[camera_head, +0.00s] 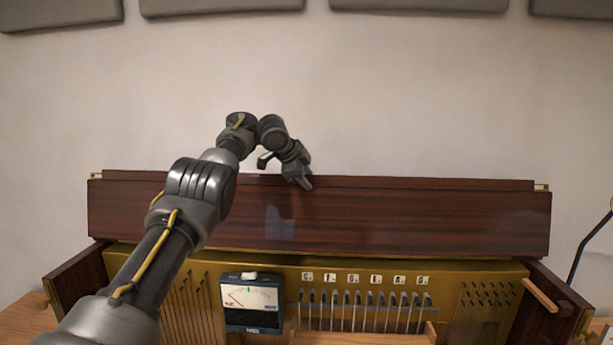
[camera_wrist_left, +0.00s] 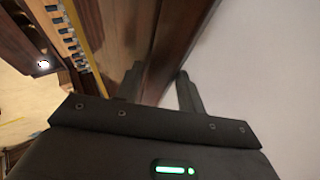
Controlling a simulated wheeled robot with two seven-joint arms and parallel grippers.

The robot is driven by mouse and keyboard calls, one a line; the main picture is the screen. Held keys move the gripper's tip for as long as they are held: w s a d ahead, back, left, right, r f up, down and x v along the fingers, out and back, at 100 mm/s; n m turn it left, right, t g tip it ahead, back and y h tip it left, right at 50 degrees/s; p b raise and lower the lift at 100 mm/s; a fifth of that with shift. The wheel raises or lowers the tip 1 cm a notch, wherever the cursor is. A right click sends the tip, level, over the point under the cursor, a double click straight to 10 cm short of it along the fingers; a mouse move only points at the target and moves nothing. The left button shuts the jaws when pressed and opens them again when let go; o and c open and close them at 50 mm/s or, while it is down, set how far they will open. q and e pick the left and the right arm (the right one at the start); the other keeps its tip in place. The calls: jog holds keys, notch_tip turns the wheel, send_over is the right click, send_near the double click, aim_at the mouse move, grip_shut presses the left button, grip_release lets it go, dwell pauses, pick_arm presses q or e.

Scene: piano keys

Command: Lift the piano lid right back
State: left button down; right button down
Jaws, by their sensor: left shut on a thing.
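The dark reddish-brown piano lid (camera_head: 400,218) stands raised as a long panel along the back of the piano, its front face towards me. My left gripper (camera_head: 303,184) is at the lid's top edge, a little left of the picture's centre. One finger shows in front of the panel. In the left wrist view my left gripper (camera_wrist_left: 160,88) has one finger on each side of the lid's wood (camera_wrist_left: 172,45), and it is shut on the lid. The exact contact is blurred. My right gripper is in neither view.
Below the lid is a gold plate (camera_head: 455,268) with hammers and strings. A meter box (camera_head: 250,302) stands at its front left. Wooden side cheeks flank it. A thin dark stand (camera_head: 590,240) is at far right. Grey wall panels (camera_head: 222,5) hang above.

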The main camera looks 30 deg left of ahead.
pick_arm(q)
jog(key=shift+s+f, duration=0.1)
jog(key=shift+f, duration=0.75)
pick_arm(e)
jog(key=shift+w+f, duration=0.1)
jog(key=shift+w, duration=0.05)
pick_arm(q)
jog(key=c, duration=1.4)
grip_release()
jog(key=shift+o, duration=0.2)
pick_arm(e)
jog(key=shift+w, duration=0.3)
